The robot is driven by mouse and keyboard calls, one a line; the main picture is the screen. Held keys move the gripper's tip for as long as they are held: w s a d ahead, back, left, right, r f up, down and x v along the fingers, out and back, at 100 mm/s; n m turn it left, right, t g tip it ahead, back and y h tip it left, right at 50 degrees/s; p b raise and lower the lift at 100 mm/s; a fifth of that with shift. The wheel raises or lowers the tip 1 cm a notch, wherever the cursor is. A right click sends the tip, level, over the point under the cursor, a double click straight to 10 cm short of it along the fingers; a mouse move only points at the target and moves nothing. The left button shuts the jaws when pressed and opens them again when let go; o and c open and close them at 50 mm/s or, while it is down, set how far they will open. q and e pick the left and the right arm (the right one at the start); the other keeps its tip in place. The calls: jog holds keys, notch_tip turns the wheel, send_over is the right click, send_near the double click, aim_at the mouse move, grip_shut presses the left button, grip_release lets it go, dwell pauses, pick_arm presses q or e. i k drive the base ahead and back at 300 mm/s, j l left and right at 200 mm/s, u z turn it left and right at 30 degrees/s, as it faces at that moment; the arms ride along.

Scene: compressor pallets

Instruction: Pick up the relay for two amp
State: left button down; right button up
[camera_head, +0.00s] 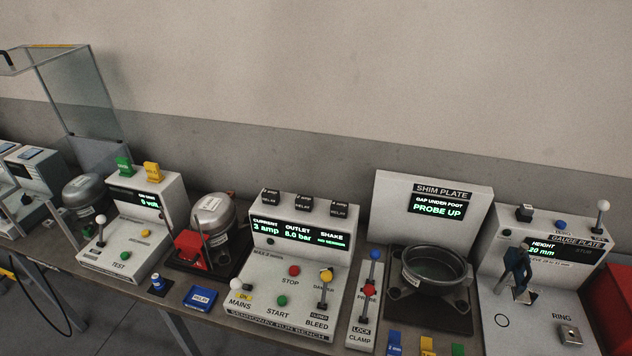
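Three black relays with white labels sit in a row on top of the run bench console (295,256): a left relay (271,196), a middle relay (303,204) and a right relay (338,210). Each label has a small amp figure above the word RELAY, too small to read surely, so I cannot tell which is the two amp one. The console display (297,233) reads current 3 amp and outlet 8.0 bar. A blue tray (199,298) marked RELAY lies left of the console. Neither of my grippers is in view.
A test box (130,250) with green and yellow tags and a compressor (213,222) stand left. The shim plate station (432,210), a metal bowl (432,268) and the gauge plate station (543,270) stand right. Levers rise from the consoles. The space above the relays is clear.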

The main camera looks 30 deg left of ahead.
aim_at(269, 196)
jog(key=u, duration=1.15)
